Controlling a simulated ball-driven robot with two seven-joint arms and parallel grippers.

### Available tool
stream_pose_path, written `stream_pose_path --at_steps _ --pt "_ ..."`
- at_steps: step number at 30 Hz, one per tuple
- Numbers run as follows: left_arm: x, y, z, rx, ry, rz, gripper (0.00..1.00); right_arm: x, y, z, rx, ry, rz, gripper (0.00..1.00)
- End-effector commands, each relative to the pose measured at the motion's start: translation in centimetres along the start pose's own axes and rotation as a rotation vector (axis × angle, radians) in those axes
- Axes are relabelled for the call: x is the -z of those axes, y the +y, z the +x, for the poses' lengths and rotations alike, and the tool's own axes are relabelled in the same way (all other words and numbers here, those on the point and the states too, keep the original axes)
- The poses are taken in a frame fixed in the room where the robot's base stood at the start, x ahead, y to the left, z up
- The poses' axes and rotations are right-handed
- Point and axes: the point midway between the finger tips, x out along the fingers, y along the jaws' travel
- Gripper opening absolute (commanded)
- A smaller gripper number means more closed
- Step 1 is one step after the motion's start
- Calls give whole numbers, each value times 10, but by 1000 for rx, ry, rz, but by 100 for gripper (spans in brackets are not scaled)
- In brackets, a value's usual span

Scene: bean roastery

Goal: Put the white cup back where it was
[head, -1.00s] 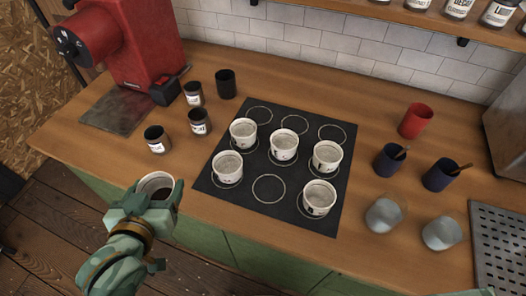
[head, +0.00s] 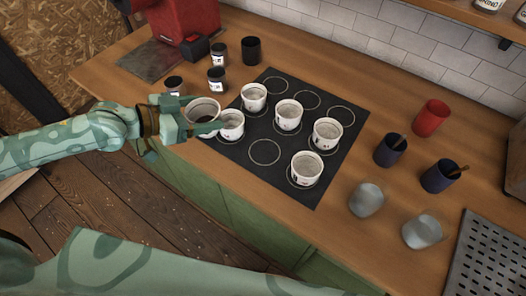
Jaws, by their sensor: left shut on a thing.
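My left gripper (head: 207,113) is shut on a white cup (head: 203,106) with dark contents. It holds the cup upright at the left edge of the black mat (head: 235,154). In the head view one finger overlaps the front-left white cup (head: 231,125); I cannot tell if they touch. More white cups stand upright on the mat's rings: back-left (head: 254,98), centre (head: 289,116), right (head: 326,134) and front-right (head: 305,169). The front middle ring (head: 264,152) and the three back rings (head: 307,100) are empty. My right gripper is out of view.
Dark labelled jars (head: 217,80) and a black cup (head: 251,50) stand beyond the held cup, near a red grinder (head: 188,18). To the right are a red cup (head: 431,118), dark blue cups (head: 390,150), grey cups (head: 366,199) and a perforated metal tray (head: 475,250).

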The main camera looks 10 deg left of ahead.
Motion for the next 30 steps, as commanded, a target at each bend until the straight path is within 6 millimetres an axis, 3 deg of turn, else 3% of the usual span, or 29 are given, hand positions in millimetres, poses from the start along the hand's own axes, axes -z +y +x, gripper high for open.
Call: stream_pose_path --at_steps 5,12,16,26,30 --pt "2 7 20 4 9 -13 37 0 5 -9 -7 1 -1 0" --pt "-4 41 89 3 9 -13 37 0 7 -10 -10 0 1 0" --pt "-27 50 118 6 3 -11 37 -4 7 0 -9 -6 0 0" --pt "-44 61 148 6 3 -7 37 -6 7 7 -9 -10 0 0" --pt "-69 62 158 6 -1 -8 37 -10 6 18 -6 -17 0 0"
